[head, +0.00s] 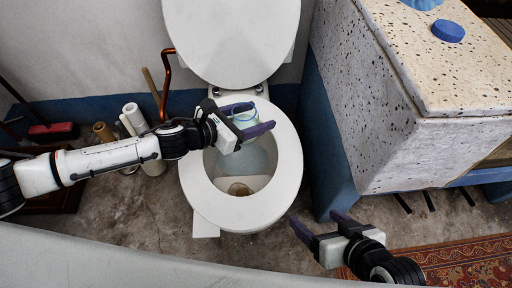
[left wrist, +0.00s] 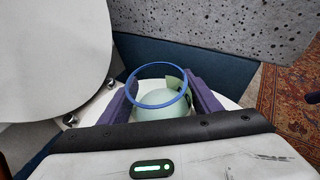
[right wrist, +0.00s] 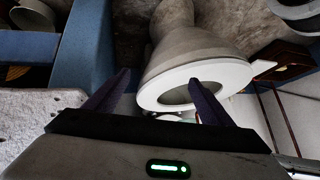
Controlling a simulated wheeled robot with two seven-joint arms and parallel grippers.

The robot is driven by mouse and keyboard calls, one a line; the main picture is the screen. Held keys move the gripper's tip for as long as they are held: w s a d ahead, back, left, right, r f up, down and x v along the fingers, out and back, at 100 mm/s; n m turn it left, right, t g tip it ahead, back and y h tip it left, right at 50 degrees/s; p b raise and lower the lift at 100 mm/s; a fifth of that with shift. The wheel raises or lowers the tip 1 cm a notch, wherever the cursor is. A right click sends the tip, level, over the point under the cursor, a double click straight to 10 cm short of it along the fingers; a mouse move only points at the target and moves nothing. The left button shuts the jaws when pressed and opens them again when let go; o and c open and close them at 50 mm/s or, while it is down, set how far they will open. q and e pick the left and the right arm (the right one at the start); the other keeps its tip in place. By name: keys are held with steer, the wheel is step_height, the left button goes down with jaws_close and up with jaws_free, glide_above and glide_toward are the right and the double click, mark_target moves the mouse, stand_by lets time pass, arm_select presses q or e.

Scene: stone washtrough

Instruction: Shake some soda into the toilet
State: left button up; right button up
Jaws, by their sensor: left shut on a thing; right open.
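The white toilet (head: 290,175) stands in the middle of the head view with its lid (head: 232,40) raised and its bowl open. My left gripper (head: 263,114) is shut on a pale, see-through jar with a blue rim (head: 243,113), above the back part of the bowl. In the left wrist view the jar's blue rim (left wrist: 158,105) faces the camera, uncovered, with pale greenish material below it. I cannot tell exactly how far the jar tilts. My right gripper (head: 320,222) is open and empty, right of and in front of the toilet; the toilet also shows in the right wrist view (right wrist: 235,72).
A speckled stone trough (head: 400,150) stands at the right, with a round blue lid (head: 448,31) on top. White rolls (head: 134,115), a copper-coloured bent pipe (head: 164,80) and a red brush (head: 52,131) are at the left. A patterned rug (head: 460,262) lies at the lower right.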

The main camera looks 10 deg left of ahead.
mark_target(253, 142)
arm_select(q)
steer(key=shift+g+h, duration=0.9)
steer(key=s+f, duration=0.1)
steer(key=f, duration=0.1)
steer(key=s+d+f, duration=0.1)
steer(key=s+f+b, duration=0.1)
steer(key=f, duration=0.1)
steer(key=shift+d+f, duration=0.15)
steer(key=shift+f, duration=0.15)
steer(key=shift+s+d+r+n+g+h, duration=0.1)
steer(key=shift+s+d+n+g+h, duration=0.15)
steer(key=shift+n, duration=0.3)
steer(key=shift+s+d+r+n+g+h, duration=0.15)
steer(key=shift+d+n+g+h, duration=0.15)
steer(key=shift+n, duration=0.25)
steer(key=n+h+b, duration=0.1)
steer(key=n, duration=0.1)
steer(key=s+n+g+h, duration=0.1)
steer(key=shift+s+d+f+n+b, duration=0.1)
steer(key=shift+d+f+n+b, duration=0.05)
steer(key=shift+d+n+b, duration=0.25)
arm_select(e)
steer(key=shift+w+a+f, duration=0.15)
steer(key=shift+a+f, duration=0.4)
steer(key=shift+f, duration=0.15)
steer(key=shift+y, duration=0.3)
